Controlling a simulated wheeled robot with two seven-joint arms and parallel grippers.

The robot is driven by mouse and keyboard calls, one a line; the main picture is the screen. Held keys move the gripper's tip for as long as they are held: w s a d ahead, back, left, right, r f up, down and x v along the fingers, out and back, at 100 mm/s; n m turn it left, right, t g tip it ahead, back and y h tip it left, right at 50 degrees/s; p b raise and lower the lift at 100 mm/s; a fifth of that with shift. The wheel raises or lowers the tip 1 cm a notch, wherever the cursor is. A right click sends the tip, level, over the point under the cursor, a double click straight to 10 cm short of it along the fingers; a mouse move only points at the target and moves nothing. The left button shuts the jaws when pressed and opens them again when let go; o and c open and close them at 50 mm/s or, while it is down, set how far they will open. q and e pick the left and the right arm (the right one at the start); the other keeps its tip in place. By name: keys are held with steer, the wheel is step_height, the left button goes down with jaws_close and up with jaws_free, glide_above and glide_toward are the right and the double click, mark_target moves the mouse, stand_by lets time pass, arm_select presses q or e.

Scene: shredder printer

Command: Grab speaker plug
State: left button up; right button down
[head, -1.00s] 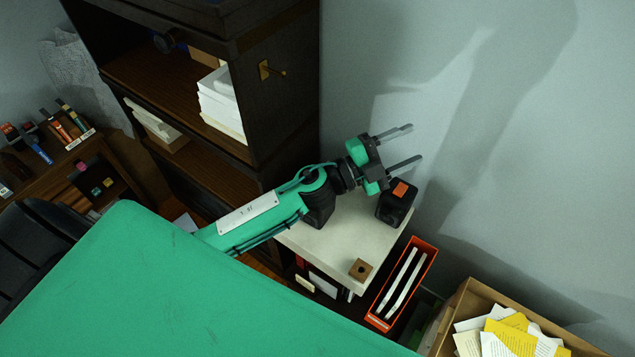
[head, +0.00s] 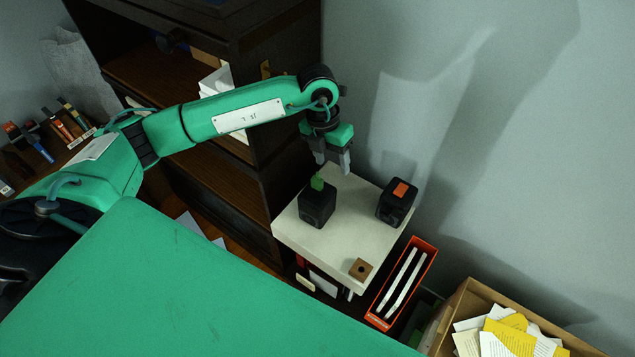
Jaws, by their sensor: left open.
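Two black box-shaped speakers stand on a white-topped small cabinet (head: 335,245). The left speaker (head: 317,208) has a small green piece (head: 317,183) standing up from its top. The right speaker (head: 394,205) has an orange piece (head: 400,189) on its top. I cannot tell which piece is the speaker plug. My left gripper (head: 334,164) is open and empty, fingers pointing down. In the picture its fingertips are just above and right of the green piece, apparently not touching it. My right gripper is not in view.
A small brown block with a hole (head: 360,269) sits at the cabinet's front corner. A red file box (head: 403,285) stands beside the cabinet. A dark bookshelf (head: 285,130) rises behind my left arm. A cardboard box of papers (head: 462,300) is at lower right.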

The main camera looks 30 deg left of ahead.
mark_target(317, 179)
arm_select(q)
steer(key=a+y, duration=0.2)
steer(key=a, duration=0.3)
steer(key=shift+n, duration=0.3)
steer(key=f+p, duration=0.1)
steer(key=f, duration=0.1)
steer(key=f+p, duration=0.1)
steer(key=f, duration=0.2)
steer(key=w+f+p, duration=0.1)
steer(key=f, duration=0.1)
steer(key=shift+d+f+p, duration=0.2)
steer(key=shift+d+p, duration=0.05)
steer(key=shift+p, duration=0.05)
step_height(317, 179, down, 4)
steer(key=p, duration=0.3)
steer(key=shift+w+d, duration=0.1)
steer(key=shift+f+p, duration=0.35)
steer(key=shift+f, duration=0.35)
steer(key=shift+c, duration=0.4)
steer(key=c, duration=0.7)
steer(key=shift+c, duration=1.3)
